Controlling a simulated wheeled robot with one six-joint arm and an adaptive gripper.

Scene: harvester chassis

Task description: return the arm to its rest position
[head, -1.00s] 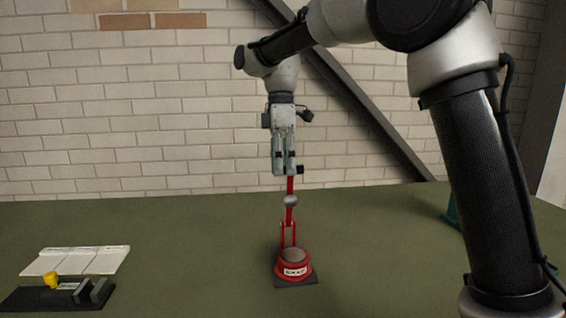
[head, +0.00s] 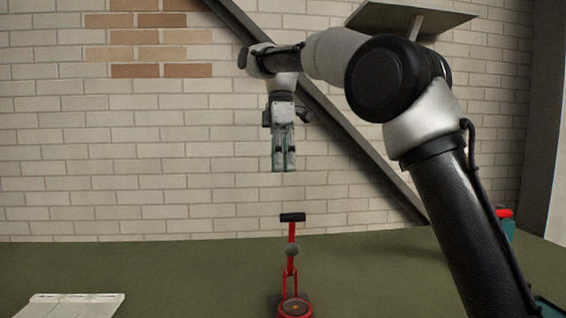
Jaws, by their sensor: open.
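My arm reaches in from the right and bends over at the top. My gripper (head: 284,169) hangs from it, pointing down. Its fingers look close together in this view, and nothing shows between them. Below the fingertips, and apart from them, stands a red device (head: 291,262) with an upright lever, a black crossbar handle on top and a grey ball partway up. Its round red base is at the bottom edge of the view.
A white panel (head: 75,305) lies at the lower left on the green surface (head: 180,268). A brick wall (head: 120,150) with a dark diagonal beam (head: 345,130) stands behind. A teal object with a red top (head: 506,220) is at the right, partly behind my arm.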

